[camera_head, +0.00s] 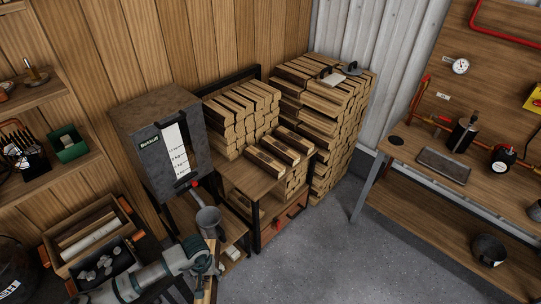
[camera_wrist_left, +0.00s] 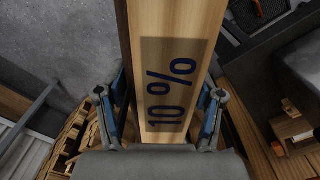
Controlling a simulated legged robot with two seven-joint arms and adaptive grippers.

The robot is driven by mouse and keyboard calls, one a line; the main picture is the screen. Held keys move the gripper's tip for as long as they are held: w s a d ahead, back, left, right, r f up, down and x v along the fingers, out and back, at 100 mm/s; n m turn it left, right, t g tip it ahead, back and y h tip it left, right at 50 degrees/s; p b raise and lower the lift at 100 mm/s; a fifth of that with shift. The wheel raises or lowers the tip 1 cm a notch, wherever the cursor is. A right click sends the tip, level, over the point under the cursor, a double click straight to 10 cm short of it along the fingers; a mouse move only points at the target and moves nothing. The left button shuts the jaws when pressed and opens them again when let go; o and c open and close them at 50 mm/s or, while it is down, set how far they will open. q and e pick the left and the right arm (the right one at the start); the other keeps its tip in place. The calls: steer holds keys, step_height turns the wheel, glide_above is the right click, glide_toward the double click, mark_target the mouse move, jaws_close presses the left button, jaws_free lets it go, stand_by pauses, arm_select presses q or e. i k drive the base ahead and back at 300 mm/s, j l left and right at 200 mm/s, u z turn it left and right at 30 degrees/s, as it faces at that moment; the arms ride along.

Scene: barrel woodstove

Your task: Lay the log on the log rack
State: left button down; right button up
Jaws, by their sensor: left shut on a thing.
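My left gripper (camera_head: 209,262) is shut on a pale log, low in the middle of the head view. In the left wrist view the log (camera_wrist_left: 165,35) runs up between both fingers of the gripper (camera_wrist_left: 163,97), and its face reads "10 %". In the head view only a narrow part of the log (camera_head: 207,288) shows, steeply tilted, in front of the rack. The log rack (camera_head: 241,181) has a wooden shelf with a dark frame. Stacked logs fill its back, and a few separate logs lie toward its right. My right gripper is not in view.
A grey metal box (camera_head: 150,112) with a white chart stands left of the rack. A grey funnel-shaped part (camera_head: 207,220) is close to my gripper. A tall log stack (camera_head: 325,110) stands behind right. A workbench (camera_head: 480,205) is at right. The floor between is clear.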

mark_target(246, 178)
steer(key=i+l+u, duration=0.1)
steer(key=i+l, duration=0.55)
steer(key=l, duration=0.15)
steer(key=i+l+u, duration=0.15)
steer(key=i+l, duration=0.15)
steer(key=l, duration=0.15)
steer(key=i+l, duration=0.3)
steer(key=l, duration=0.15)
steer(key=j+u, duration=0.05)
